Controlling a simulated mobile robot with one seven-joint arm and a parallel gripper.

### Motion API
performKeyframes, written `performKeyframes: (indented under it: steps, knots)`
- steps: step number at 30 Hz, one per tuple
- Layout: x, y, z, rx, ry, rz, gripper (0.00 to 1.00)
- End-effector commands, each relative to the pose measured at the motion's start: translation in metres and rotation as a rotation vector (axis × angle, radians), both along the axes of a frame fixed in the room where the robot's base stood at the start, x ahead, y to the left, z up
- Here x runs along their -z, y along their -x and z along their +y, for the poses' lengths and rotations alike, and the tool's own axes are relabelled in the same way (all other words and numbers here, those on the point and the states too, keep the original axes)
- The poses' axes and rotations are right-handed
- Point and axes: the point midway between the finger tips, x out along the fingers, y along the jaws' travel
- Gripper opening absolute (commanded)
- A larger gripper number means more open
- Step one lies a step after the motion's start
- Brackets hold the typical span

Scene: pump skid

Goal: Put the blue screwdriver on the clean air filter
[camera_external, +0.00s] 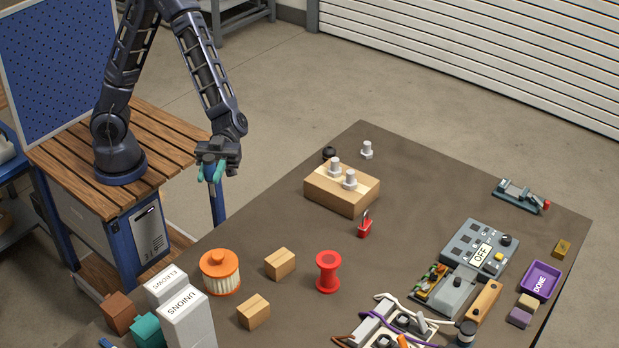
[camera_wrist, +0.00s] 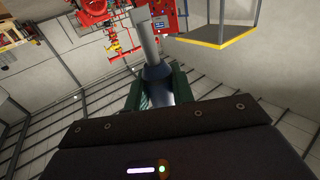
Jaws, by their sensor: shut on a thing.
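The clean air filter (camera_external: 222,283), with an orange top and pale pleated sides, stands upright on the brown table at the front left. My gripper (camera_external: 211,172) is high beyond the table's left edge, well above and apart from the filter. Its green fingers are shut on the blue screwdriver (camera_wrist: 157,86). In the wrist view, its dark blue handle lies between the fingers and its grey shaft points up in the picture. The fingers hide most of it in the external view.
White boxes (camera_external: 186,324) stand left of the filter. Cardboard blocks (camera_external: 280,263) and a red spool (camera_external: 328,272) are to its right. A wooden block with bolts (camera_external: 341,190) is farther back. The table (camera_external: 250,222) is clear behind the filter.

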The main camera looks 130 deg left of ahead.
Motion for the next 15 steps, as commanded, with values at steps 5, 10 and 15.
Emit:
performKeyframes:
  steps: [5, 10, 15]
  knots:
    - [0.007, 0.007, -0.011, 0.022, 0.002, 0.003, 0.0]
    - [0.033, 0.007, -0.012, 0.023, 0.003, 0.005, 0.0]
    - [0.062, 0.006, -0.011, 0.022, 0.003, 0.005, 0.0]
